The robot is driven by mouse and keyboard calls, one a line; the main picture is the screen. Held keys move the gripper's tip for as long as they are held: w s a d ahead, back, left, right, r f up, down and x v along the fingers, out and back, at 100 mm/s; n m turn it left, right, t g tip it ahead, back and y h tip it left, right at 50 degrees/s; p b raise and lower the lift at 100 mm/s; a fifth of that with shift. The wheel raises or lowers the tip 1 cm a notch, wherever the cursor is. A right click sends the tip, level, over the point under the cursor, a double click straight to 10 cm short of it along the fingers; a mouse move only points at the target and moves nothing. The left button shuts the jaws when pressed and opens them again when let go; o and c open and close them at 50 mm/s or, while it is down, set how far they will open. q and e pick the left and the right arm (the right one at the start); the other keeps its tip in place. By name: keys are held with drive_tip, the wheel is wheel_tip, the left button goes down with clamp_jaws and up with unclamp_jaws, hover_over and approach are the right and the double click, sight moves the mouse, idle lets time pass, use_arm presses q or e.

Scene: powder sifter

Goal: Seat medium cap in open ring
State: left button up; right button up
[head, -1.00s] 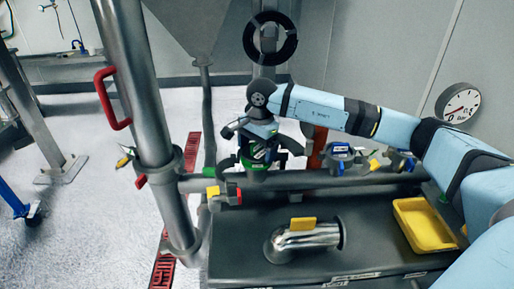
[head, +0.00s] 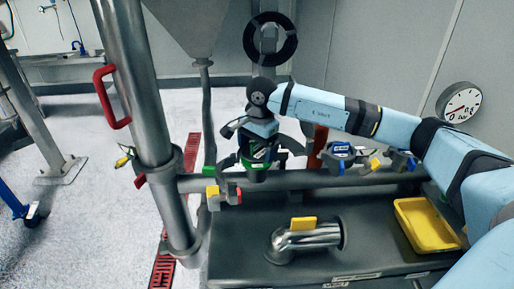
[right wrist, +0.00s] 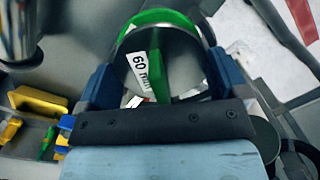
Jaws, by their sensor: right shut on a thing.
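My right gripper (head: 262,150) points down over the horizontal pipe behind the dark bench. It is shut on the medium cap (head: 254,165), a green piece held low between the fingers. In the right wrist view the cap (right wrist: 178,68) shows a green rim and a white "60 mm" label, with a blue-grey finger on each side. The gripper hides much of what lies under the cap; I cannot tell whether the cap touches the ring or pipe there. I cannot clearly make out the open ring. My left gripper is not in view.
A blue-marked clamp fitting (head: 340,153) and another fitting (head: 402,161) sit along the pipe to the right. A red and yellow fitting (head: 223,193) is to the left. A shiny elbow pipe (head: 305,240) and a yellow tray (head: 428,226) are on the bench.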

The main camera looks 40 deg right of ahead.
use_arm(q)
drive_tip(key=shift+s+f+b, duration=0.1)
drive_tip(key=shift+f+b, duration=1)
drive_tip(key=shift+b, duration=0.05)
idle(2.8)
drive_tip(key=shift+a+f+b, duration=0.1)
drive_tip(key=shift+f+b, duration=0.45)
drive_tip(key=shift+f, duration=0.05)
idle(1.5)
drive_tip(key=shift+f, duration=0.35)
